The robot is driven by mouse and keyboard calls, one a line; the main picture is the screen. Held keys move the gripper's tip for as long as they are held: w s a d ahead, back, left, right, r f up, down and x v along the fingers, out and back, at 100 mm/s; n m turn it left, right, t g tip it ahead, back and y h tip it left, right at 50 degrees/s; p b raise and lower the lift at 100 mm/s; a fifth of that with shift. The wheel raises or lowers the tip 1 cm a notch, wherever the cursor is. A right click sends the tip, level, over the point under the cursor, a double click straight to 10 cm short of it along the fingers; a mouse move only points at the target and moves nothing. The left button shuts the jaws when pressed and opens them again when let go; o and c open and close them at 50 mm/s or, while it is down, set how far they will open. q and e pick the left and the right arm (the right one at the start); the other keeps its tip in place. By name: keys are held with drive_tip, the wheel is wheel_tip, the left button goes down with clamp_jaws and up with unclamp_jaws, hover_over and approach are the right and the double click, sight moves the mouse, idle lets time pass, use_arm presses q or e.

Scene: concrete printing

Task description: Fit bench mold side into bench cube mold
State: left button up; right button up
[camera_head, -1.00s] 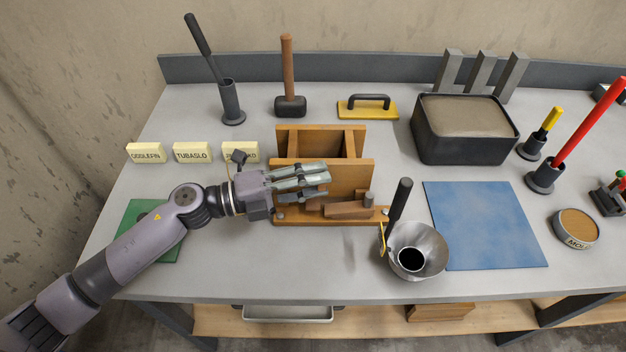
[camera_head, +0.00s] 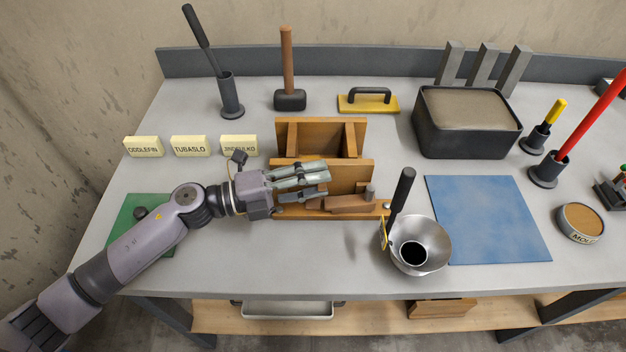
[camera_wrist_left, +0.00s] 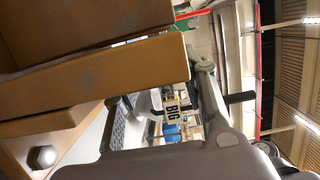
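The bench cube mold (camera_head: 322,123) is a brown wooden box on a wooden base, standing at the middle of the bench. A front board (camera_head: 366,176), apparently the mold side, stands upright across its near face. I cannot tell if it is fully seated. A short wooden bar (camera_head: 345,203) and a grey knob are low in front of it. My left gripper (camera_head: 327,181) is in front of the board, its fingers pointing right and hiding part of it. In the left wrist view a wooden board (camera_wrist_left: 100,75) lies beside the fingers, with open space between them. My right gripper is out of view.
A metal funnel bowl (camera_head: 435,244) with a black-handled tool stands close to the right. A blue mat (camera_head: 485,220), a black tub (camera_head: 460,145), a mallet (camera_head: 289,98) and label blocks (camera_head: 190,146) surround the mold. The bench front edge is clear.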

use_arm(q)
drive_tip(key=o, duration=0.4)
drive_tip(key=shift+a, duration=0.15)
drive_tip(key=v, duration=1.1)
drive_tip(key=shift+a, duration=0.4)
